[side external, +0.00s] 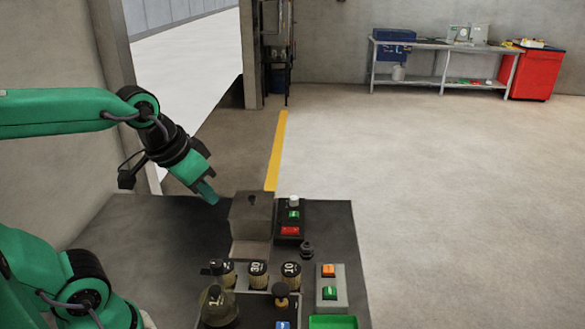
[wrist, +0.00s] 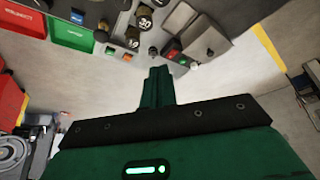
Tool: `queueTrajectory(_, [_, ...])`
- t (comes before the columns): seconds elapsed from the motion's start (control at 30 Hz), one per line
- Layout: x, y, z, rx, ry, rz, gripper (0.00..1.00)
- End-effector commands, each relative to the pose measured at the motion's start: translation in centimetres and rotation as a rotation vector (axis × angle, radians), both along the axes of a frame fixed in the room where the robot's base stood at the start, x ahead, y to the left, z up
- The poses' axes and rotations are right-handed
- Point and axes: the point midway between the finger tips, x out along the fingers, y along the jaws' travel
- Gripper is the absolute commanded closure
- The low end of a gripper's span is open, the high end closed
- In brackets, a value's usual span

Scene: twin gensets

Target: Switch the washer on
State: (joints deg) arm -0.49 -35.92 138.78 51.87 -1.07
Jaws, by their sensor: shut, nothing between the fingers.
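No label reading washer is legible, so I cannot tell which control belongs to it. A black switch box (side external: 289,239) has a white knob, a green button (side external: 294,215) and a red button (side external: 290,231). It also shows in the wrist view, with its red button (wrist: 174,55). A grey switch box (side external: 330,307) nearer the camera has an orange button (side external: 328,270) and a green button (side external: 330,292). My gripper (side external: 208,195) is shut and empty, tilted downward, left of the grey block and apart from both boxes. Its shut fingers show in the wrist view (wrist: 160,84).
A grey block (side external: 251,217) stands between my gripper and the black box. Numbered round knobs (side external: 258,274), a dark flask-like object (side external: 217,306) and a green tray (side external: 333,322) crowd the near bench. The bench's left part is clear.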

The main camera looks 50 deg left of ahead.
Motion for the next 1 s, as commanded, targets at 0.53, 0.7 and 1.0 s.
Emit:
queueTrajectory(0.53, [-2.4, -0.2, -0.4, 0.009, -0.050, -0.026, 1.00])
queueTrajectory(0.7, [-2.3, -0.2, -0.4, 0.010, -0.050, -0.027, 1.00])
queueTrajectory(1.0, [-1.2, -0.1, 0.2, 0.027, -0.025, -0.059, 1.00])
